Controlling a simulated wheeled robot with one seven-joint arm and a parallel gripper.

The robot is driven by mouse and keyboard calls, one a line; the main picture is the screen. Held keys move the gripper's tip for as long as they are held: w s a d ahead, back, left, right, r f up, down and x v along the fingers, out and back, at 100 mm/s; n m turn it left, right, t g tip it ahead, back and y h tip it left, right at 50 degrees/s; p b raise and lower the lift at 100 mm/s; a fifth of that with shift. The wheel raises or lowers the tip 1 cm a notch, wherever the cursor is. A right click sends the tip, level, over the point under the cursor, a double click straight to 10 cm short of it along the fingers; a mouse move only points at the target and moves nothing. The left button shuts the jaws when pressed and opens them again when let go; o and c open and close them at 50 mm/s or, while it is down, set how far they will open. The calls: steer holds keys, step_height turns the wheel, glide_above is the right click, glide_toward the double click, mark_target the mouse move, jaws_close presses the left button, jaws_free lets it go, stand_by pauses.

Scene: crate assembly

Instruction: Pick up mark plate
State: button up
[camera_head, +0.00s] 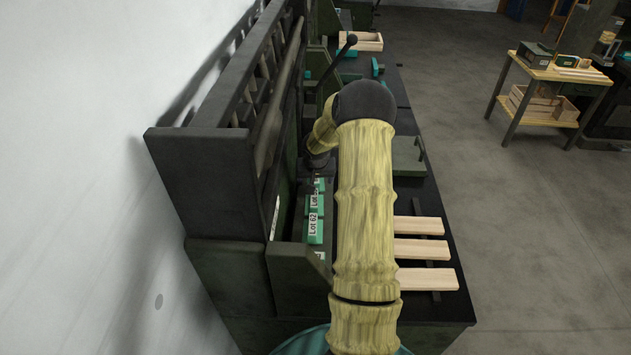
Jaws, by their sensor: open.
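Several teal mark plates with white labels stand in a row in a dark green holder at the left of the bench. The clearest mark plate (314,229) reads "Lot 62"; others show behind and in front of it, partly covered. My gripper (318,174) is dark and points down over the far end of this row, close above the plates. It is open. Its fingertips are small and mostly hidden, so I cannot tell whether they touch a plate. My yellow arm covers the middle of the bench.
A tall dark rack (215,135) rises along the left side by the wall. Several wooden slats (425,277) lie on dark strips at the right of the bench.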

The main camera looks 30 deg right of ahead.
steer(key=shift+f, duration=0.1)
stand_by(0.4)
steer(key=c, duration=1.1)
steer(key=shift+w, duration=0.1)
steer(key=shift+c, duration=0.2)
steer(key=shift+d, duration=0.1)
step_height(320, 180, up, 10)
steer(key=shift+r, duration=0.1)
